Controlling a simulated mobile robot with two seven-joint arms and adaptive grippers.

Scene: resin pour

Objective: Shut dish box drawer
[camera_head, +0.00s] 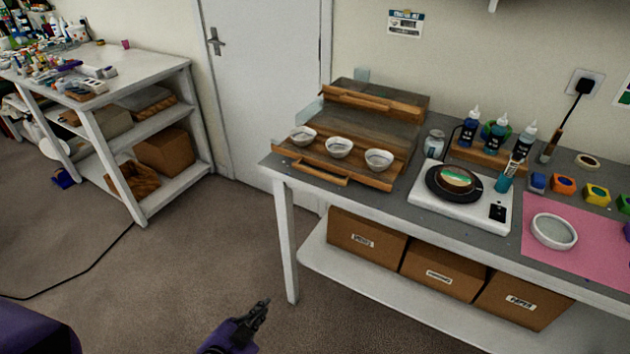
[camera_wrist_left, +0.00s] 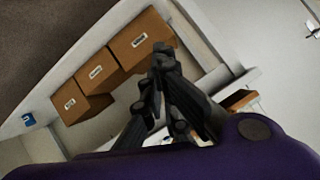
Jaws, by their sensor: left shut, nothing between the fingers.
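The dish box (camera_head: 385,124) stands at the left end of the workbench, with a wooden frame and a clear top. Its lower drawer (camera_head: 376,178) is pulled out toward the front and holds three small white dishes (camera_head: 339,148). A wooden handle (camera_head: 320,173) runs along the drawer's front. My left gripper (camera_head: 264,304) is shut and empty, low over the floor in front of the bench and well apart from the drawer. It also shows in the left wrist view (camera_wrist_left: 162,50), with cardboard boxes beyond it. My right gripper is not in view.
On the bench (camera_head: 407,211) are a white scale (camera_head: 461,207) with a round black plate, several dropper bottles (camera_head: 497,133) and a pink mat (camera_head: 590,255). Cardboard boxes (camera_head: 368,239) sit on the shelf below.

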